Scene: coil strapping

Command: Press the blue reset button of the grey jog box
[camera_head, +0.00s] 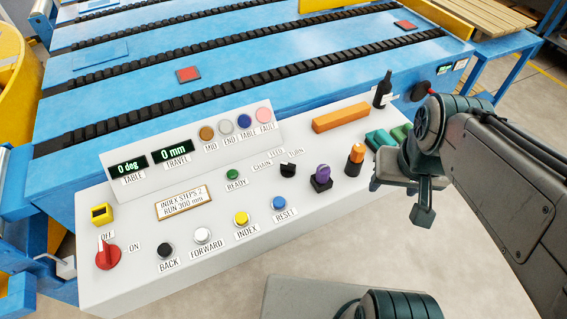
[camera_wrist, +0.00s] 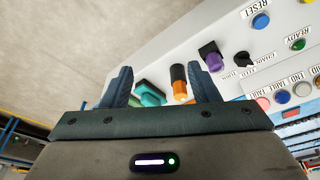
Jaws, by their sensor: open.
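The grey jog box (camera_head: 215,262) is a pale sloped panel with several buttons, labels and displays. Its blue reset button (camera_head: 279,203) sits on the lower right of the panel, above the RESET label. The button also shows at the upper right in the wrist view (camera_wrist: 261,21). My gripper (camera_head: 402,203) hangs off the panel's right end, to the right of the button and well apart from it. In the wrist view my gripper (camera_wrist: 162,84) has its two fingers spread, with nothing held between them.
A purple-topped switch (camera_head: 322,177), an orange-and-black item (camera_head: 355,160) and green blocks (camera_head: 380,139) stand between my gripper and the button. A yellow INDEX button (camera_head: 241,218) is left of reset. An orange bar (camera_head: 341,117) and dark bottle (camera_head: 382,90) stand behind.

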